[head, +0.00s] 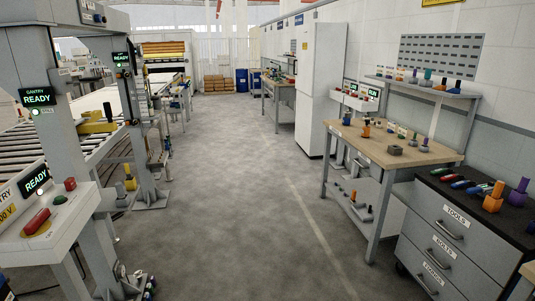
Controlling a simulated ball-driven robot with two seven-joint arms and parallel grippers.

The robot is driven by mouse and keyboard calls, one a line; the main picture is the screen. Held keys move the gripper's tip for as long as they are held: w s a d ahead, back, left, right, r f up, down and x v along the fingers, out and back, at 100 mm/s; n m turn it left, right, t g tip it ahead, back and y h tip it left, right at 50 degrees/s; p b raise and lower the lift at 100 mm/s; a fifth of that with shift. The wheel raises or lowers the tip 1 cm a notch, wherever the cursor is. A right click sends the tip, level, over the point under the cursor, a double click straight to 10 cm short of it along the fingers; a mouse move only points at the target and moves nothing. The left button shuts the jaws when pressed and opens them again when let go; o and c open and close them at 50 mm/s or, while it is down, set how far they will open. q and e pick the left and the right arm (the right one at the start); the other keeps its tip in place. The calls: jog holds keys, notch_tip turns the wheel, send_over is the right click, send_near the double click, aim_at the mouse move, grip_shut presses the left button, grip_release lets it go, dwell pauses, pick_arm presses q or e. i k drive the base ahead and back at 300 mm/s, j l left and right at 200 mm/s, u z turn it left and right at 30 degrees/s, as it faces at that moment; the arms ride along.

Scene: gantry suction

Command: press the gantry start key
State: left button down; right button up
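The gantry (70,130) stands at the left, with grey posts and a roller bed. A dark screen reading "GANTRY READY" (38,97) in green is on its near post. In front is a sloped grey control console (75,210). On it are a green round key (60,199), a red block-like key (69,184) and a larger red knob (37,221) on a yellow base. A second "READY" screen (35,182) stands behind them. I cannot read a start label on any key. Neither of my grippers is in view.
A wide grey floor aisle (220,190) runs clear down the middle. At the right are a wooden-topped workbench (440,153) and a drawer cabinet (455,230) with tools on top. A tall white cabinet (321,85) stands farther back. Blue drums (242,80) stand at the far end.

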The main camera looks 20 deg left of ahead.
aim_at(59, 199)
jog(key=i+j+u, duration=0.25)
jog(key=i+u, duration=0.2)
jog(key=i+j+u, duration=0.15)
jog(key=i+u, duration=0.8)
jog(key=i+l+u, duration=0.2)
jog(key=i+u, duration=0.65)
